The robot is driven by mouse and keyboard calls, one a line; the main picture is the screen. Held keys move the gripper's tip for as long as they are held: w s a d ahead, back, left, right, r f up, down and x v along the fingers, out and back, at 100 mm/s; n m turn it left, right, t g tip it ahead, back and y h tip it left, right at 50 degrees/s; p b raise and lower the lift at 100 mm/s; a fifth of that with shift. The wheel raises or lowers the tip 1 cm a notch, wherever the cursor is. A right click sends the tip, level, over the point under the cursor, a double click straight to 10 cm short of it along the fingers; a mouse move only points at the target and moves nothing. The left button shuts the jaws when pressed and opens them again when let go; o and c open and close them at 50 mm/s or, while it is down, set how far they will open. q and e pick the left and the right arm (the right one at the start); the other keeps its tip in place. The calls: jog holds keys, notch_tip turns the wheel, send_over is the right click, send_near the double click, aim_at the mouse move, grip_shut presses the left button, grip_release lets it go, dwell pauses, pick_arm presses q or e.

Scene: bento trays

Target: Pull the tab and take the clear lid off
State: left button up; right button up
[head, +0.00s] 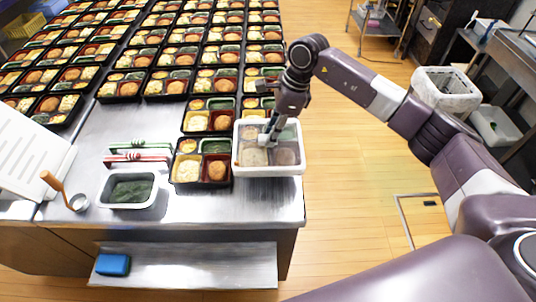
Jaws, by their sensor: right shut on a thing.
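A white container (237,166) stands at the right edge of the steel counter, with hazy round and pale foods inside. The clear lid (286,133) looks like a milky sheet over it. I cannot tell whether it is seated or slightly raised. My right gripper (266,138) reaches down from above over the lid's middle and is shut on the lid's tab; the fingers hide most of the tab. My left gripper is out of view.
A filled bento tray (203,184) stands just left, and many more fill the back. A white tub of greens (130,204), red and green tongs (139,158) and a ladle (77,203) lie further left. A blue block (113,264) sits on the lower shelf.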

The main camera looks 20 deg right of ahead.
jog(key=shift+f+b, duration=2.25)
jog(key=shift+f, duration=0.5)
jog(key=o, duration=1)
jog(key=v, duration=1.2)
jog(key=shift+s, duration=0.1)
